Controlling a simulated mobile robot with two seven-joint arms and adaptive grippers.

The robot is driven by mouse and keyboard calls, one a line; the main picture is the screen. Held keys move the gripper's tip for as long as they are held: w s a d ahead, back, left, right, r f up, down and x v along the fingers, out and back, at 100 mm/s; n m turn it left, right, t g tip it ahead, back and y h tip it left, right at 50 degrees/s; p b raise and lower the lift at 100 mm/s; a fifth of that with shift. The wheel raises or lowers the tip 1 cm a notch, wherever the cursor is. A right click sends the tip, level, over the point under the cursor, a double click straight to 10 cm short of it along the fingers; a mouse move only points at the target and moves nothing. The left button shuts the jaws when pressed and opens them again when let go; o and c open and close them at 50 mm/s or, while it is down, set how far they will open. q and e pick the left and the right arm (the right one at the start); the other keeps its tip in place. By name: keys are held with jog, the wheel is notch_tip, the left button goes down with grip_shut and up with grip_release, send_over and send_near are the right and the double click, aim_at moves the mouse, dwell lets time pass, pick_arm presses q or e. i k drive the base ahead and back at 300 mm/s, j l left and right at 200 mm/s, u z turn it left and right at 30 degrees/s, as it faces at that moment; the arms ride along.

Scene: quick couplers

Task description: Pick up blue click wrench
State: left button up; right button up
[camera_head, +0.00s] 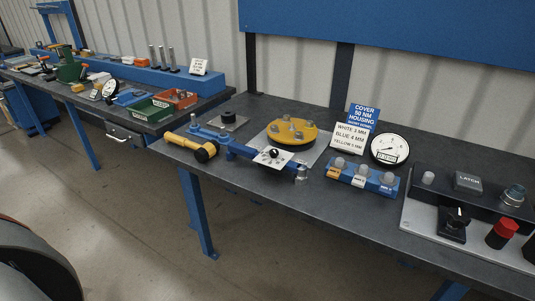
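A long blue tool that looks like the click wrench (240,149) lies on the dark workbench (315,195), left of centre. It runs from the upper left toward a silver end at the lower right. A white plate with a black knob (273,155) is at its right part; I cannot tell whether it is attached. A yellow tool with a black round end (188,145) lies close to its left end; I cannot tell whether they touch. Neither of my grippers is in view.
Behind the wrench are a yellow disc fixture (291,132) and a black knob on a plate (228,118). To the right are a blue socket holder (362,177), signs (351,133), a dial gauge (389,150) and a control panel (470,232). The bench's front edge is mostly bare.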

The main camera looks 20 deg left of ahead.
aim_at(279, 165)
jog(key=i+j, duration=0.15)
jog(key=j, duration=0.35)
jog(key=i+j, duration=0.1)
jog(key=j, duration=0.35)
jog(key=i+j+z, duration=0.1)
jog(key=j, duration=0.4)
jog(key=i+j, duration=0.15)
jog(key=j, duration=0.35)
jog(key=i+j+z, duration=0.1)
jog(key=j, duration=0.4)
